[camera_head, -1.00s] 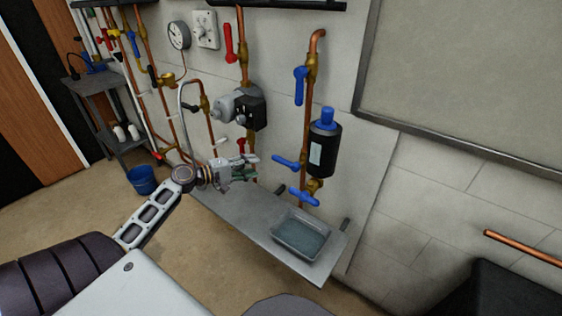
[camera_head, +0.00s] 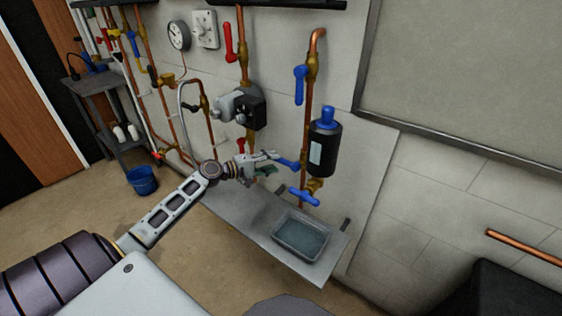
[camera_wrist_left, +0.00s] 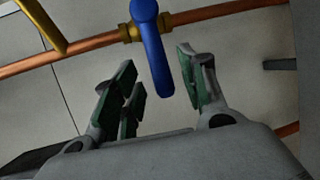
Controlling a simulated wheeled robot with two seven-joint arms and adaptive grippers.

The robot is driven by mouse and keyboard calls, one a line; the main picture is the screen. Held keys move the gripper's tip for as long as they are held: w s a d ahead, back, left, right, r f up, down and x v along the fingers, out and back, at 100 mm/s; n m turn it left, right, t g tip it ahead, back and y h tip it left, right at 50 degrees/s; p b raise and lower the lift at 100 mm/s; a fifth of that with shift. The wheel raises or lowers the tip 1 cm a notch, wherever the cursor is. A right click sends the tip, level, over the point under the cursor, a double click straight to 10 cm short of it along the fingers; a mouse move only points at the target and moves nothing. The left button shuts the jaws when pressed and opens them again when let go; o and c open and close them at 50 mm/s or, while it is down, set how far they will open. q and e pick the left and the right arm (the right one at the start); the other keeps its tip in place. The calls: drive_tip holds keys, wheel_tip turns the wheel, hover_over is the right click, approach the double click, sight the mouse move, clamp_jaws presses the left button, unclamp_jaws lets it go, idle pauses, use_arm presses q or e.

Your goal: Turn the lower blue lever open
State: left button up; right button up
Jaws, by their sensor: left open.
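In the left wrist view the blue lever (camera_wrist_left: 155,52) reaches from a brass valve (camera_wrist_left: 128,33) into the gap between the green-padded fingers (camera_wrist_left: 158,80). Space shows on both sides of it, so the fingers are not closed on it. The upper blue lever (camera_head: 300,85) hangs down along the same pipe. My right gripper is not in view.
A black cylinder with a blue cap (camera_head: 323,147) stands just right of the lever. A grey shelf (camera_head: 252,218) carries a tray (camera_head: 275,239). A grey and black pump (camera_head: 247,108) is up left.

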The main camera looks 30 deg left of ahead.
sight(278, 161)
use_arm(q)
drive_tip(key=shift+x, duration=2.3)
clamp_jaws()
